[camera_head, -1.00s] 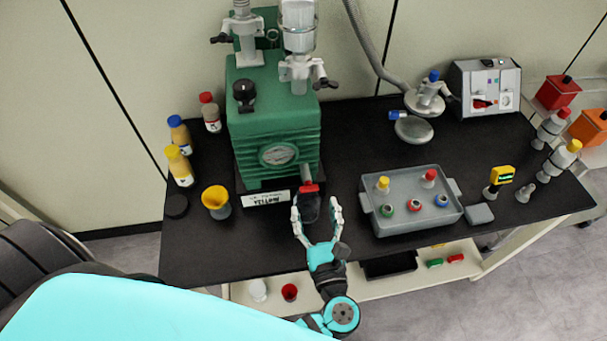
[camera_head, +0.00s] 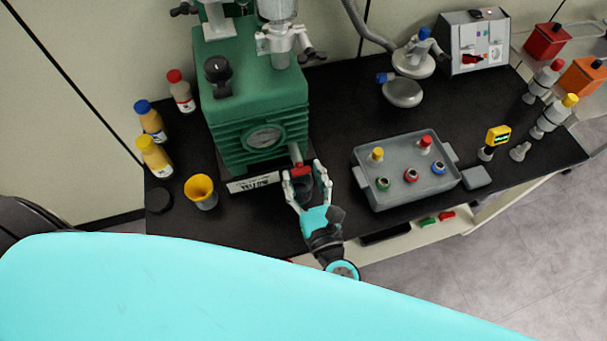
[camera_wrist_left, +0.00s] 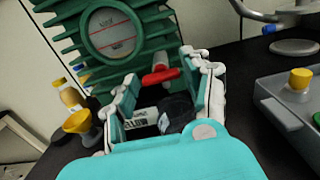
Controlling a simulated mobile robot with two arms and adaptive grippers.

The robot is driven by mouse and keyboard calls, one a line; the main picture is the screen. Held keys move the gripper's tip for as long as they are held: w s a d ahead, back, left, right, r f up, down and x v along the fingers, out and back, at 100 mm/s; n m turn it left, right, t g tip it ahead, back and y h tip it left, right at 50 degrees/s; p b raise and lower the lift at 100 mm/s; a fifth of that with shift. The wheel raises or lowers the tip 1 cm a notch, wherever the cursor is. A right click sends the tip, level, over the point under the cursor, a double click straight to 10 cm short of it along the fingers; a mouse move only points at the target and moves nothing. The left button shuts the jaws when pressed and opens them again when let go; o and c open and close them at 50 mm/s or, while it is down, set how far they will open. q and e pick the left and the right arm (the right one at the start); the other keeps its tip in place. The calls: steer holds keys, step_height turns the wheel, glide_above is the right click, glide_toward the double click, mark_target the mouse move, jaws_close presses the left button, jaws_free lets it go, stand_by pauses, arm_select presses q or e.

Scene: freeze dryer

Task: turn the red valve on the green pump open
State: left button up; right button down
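The green pump (camera_head: 255,100) stands at the back left of the black table, with a round gauge on its front, which also shows in the left wrist view (camera_wrist_left: 112,33). The red valve (camera_head: 300,171) is on a pipe low at the pump's front right. In the left wrist view the red valve (camera_wrist_left: 160,75) lies ahead, between the lines of the two fingers and apart from them. My left gripper (camera_head: 302,173) is open around the valve's front, with a dark container (camera_wrist_left: 176,108) beneath. The gripper shows large in the left wrist view (camera_wrist_left: 160,92). My right gripper is not in view.
A grey tray (camera_head: 366,205) with coloured caps stands right of the gripper. A yellow funnel (camera_head: 200,189) and several bottles stand left of the pump. A grey box with a switch (camera_head: 478,42) is at the back right.

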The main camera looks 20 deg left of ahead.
arm_select(q)
steer(key=c, duration=0.7)
